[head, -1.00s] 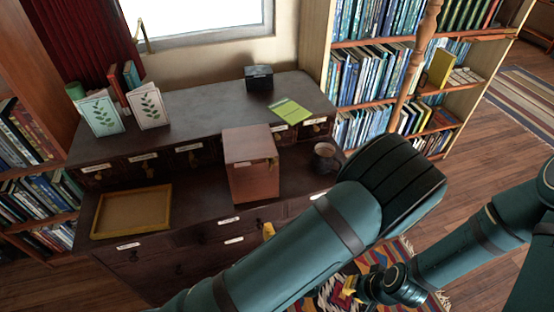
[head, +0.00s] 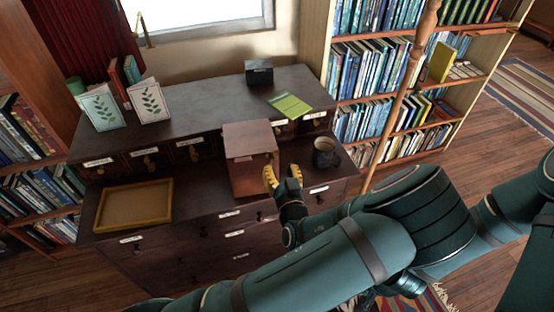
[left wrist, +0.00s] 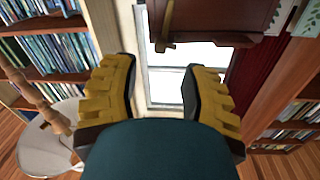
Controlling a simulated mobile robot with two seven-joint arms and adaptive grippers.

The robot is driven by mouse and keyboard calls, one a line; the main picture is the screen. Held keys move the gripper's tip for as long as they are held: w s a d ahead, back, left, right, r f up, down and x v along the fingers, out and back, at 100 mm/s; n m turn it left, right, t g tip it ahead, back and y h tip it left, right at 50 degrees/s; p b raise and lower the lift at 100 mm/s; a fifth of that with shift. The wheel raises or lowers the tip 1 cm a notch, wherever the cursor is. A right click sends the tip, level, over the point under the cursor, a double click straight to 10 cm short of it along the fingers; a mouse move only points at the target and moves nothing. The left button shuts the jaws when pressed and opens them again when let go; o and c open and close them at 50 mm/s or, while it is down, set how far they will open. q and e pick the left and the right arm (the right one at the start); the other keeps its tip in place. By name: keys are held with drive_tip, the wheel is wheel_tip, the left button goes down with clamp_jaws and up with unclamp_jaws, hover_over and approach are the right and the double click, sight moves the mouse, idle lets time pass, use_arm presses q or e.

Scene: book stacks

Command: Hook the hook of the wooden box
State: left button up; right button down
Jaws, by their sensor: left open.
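The wooden box (head: 249,137), reddish brown with a closed-looking lid, stands upright on the lower top of the dark cabinet. Its hook is too small to make out in the head view. My left gripper (head: 283,178) is open and empty, just in front of the box's right front side. In the left wrist view the yellow fingers stand wide apart with nothing between them (left wrist: 160,80). A brown wooden body, seemingly the box (left wrist: 220,18), shows at the top there, with a small latch-like piece at its left. My right gripper is not visible.
A dark cup (head: 326,153) stands close to the right of my left gripper. An empty wooden tray (head: 172,204) lies at the left. A green booklet (head: 290,104) and a dark small box (head: 259,72) are on the raised shelf behind. Leaf-pattern cards (head: 101,107) stand at the left.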

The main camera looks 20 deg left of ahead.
sight(276, 157)
use_arm(q)
drive_tip(key=shift+x, duration=2.2)
clamp_jaws()
